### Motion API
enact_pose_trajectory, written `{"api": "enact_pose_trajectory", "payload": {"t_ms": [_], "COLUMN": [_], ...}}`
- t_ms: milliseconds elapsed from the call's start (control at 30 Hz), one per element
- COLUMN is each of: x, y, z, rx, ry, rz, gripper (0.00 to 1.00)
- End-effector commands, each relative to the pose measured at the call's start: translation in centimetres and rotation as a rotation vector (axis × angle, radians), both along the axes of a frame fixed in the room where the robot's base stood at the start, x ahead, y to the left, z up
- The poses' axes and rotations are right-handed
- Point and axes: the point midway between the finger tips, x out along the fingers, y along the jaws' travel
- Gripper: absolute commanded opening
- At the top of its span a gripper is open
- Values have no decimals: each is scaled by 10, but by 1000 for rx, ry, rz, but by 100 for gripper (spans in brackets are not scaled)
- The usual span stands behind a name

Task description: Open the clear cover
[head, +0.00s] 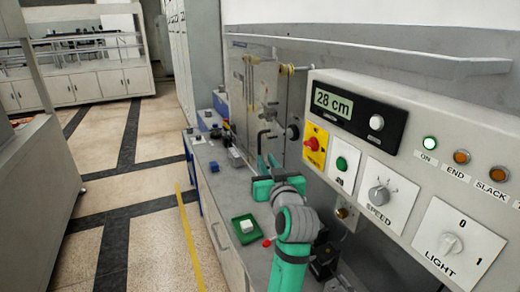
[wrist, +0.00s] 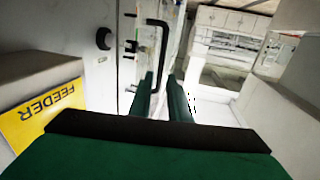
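The clear cover (head: 268,82) is a see-through panel standing upright on the machine at the back of the bench. It looks closed. Its black bar handle (head: 261,143) stands upright near the cover's lower part; it also shows in the wrist view (wrist: 164,45). My green gripper (head: 267,164) is just in front of and below the handle. In the wrist view my two fingers (wrist: 161,88) are apart, with the handle's lower end showing in the gap between their tips. I cannot tell whether the handle is between the fingers or just beyond them.
A control panel (head: 410,110) with knobs and lamps fills the right side. A green tray (head: 237,237) with a white block lies on the bench left of my arm. A yellow FEEDER label (wrist: 42,113) is close at left in the wrist view. The aisle floor (head: 150,185) is clear.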

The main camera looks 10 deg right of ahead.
Motion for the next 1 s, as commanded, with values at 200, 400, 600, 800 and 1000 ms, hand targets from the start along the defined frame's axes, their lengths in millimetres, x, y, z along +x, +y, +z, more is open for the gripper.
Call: {"api": "enact_pose_trajectory", "payload": {"t_ms": [200, 400, 600, 800, 1000], "x": [40, 71, 86, 88, 89], "y": [1, 1, -4, -6, -3], "z": [0, 0, 0, 0, -1], "rx": [1, 0, 1, 0, 0], "ry": [2, 1, 1, 0, 0], "rz": [2, 2, -5, -7, -4], "gripper": [17, 17, 17, 17, 3]}}
